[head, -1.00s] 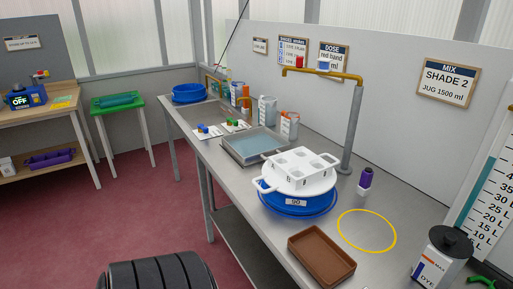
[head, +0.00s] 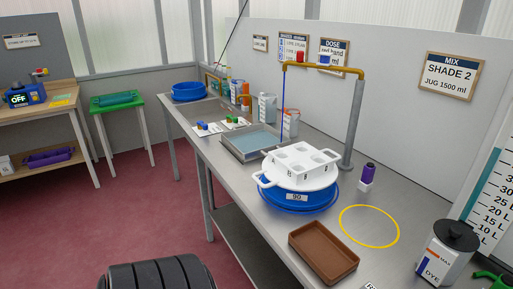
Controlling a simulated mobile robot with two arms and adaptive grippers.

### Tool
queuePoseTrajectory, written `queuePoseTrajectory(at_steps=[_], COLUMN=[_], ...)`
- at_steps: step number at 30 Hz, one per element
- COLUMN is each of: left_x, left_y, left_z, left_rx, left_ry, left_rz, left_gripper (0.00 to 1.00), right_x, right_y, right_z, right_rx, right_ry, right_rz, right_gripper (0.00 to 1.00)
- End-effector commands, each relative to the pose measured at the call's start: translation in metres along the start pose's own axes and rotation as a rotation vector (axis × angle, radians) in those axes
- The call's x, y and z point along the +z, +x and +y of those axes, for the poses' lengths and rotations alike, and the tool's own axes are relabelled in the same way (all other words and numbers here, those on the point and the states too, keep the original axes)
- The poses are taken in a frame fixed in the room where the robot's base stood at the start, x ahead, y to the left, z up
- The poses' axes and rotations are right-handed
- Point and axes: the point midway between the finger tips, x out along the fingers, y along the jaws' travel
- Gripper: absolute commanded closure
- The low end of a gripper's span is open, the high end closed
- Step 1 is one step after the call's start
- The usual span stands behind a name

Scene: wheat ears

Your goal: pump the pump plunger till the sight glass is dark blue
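I cannot pick out a pump plunger or a sight glass for certain. A white canister (head: 440,262) with a black lid, marked MAX and DYE, stands at the right front of the bench. A grey post (head: 354,125) carries a yellow pipe (head: 335,69) with red and blue fittings. A thin blue line (head: 283,105), like a stream, hangs from the pipe's left end; its lower end is near the cans and tray. A purple piece (head: 368,174) stands on a small white base. Neither of my grippers is in view.
A white moulded block (head: 300,155) sits on a white-and-blue round stand marked 90 (head: 297,197). A brown tray (head: 323,251) and a yellow ring (head: 344,225) lie on the bench. A large litre scale (head: 489,205) stands at the right edge, with a green object (head: 490,278) below.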

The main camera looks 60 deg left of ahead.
Motion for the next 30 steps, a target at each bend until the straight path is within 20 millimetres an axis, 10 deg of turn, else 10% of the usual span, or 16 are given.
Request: queuePoseTrajectory(at_steps=[30], left_x=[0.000], left_y=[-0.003], left_z=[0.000], left_rx=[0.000], left_ry=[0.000], left_rz=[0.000], left_gripper=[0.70], right_x=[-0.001], right_y=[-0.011], right_z=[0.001], right_rx=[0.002], right_ry=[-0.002], right_rz=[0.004], right_gripper=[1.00])
